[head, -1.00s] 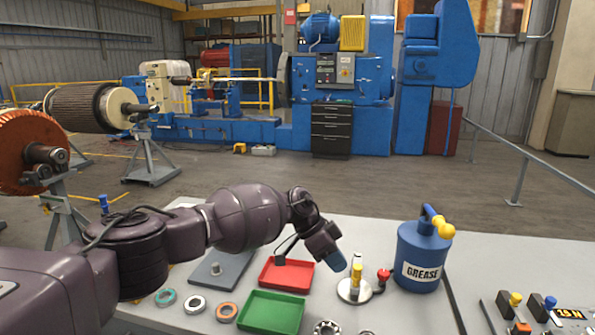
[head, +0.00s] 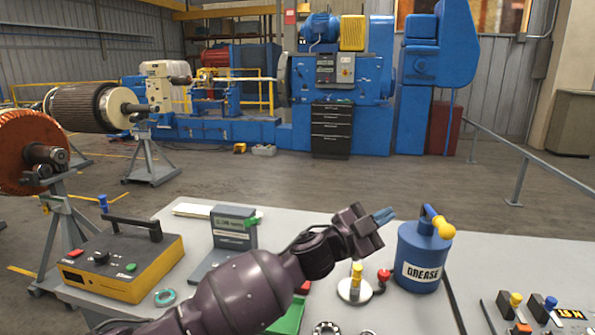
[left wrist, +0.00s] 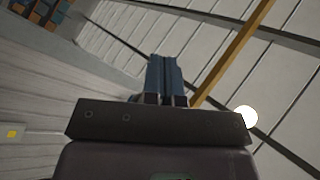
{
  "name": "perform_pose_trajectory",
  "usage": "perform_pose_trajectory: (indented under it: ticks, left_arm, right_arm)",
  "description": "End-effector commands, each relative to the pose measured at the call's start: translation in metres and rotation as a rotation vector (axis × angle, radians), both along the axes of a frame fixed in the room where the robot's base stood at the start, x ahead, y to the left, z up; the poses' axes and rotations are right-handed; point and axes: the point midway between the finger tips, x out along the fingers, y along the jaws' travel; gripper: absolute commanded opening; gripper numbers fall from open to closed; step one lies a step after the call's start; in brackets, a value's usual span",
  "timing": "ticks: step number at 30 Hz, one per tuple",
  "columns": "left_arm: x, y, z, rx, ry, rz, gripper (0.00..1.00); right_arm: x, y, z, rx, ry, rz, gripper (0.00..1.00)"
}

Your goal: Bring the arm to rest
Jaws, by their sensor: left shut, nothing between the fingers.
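My left arm (head: 235,295) comes in from the bottom left and reaches up over the table. My left gripper (head: 384,216) is raised, its blue fingers pointing to the right and slightly up, just left of the blue grease can (head: 420,258) in the picture. The fingers are shut and empty. In the left wrist view the shut blue fingers (left wrist: 166,78) stand against the ceiling and wall. My right gripper is not in view.
On the grey table (head: 490,262) are a yellow tester box (head: 125,265), a grey gauge (head: 234,228), a teal ring (head: 165,297), a green tray (head: 290,318) partly behind my arm, and a stand with a yellow knob (head: 356,280). Switches lie at the right.

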Motion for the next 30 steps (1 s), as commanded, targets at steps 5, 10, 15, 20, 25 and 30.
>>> perform_pose_trajectory:
  ticks: [5, 10, 15, 20, 25, 30]
  left_arm:
    - [0.003, 0.051, -0.025, -0.078, 0.084, 0.185, 0.00]
    - [0.002, 0.104, -0.057, -0.116, 0.184, 0.343, 0.00]
    - [-0.007, 0.161, -0.097, -0.138, 0.303, 0.482, 0.00]
    - [-0.025, 0.215, -0.139, -0.160, 0.426, 0.596, 0.00]
    - [-0.054, 0.272, -0.185, -0.194, 0.562, 0.708, 0.00]
    - [-0.095, 0.326, -0.231, -0.236, 0.690, 0.812, 0.00]
  right_arm:
    - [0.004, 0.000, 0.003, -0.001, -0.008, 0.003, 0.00]
    - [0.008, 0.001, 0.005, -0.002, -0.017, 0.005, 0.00]
    - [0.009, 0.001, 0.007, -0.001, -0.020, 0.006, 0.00]
    - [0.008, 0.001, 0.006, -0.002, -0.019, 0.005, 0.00]
    - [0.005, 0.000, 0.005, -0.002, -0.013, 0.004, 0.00]
    - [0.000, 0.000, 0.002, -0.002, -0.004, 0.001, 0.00]
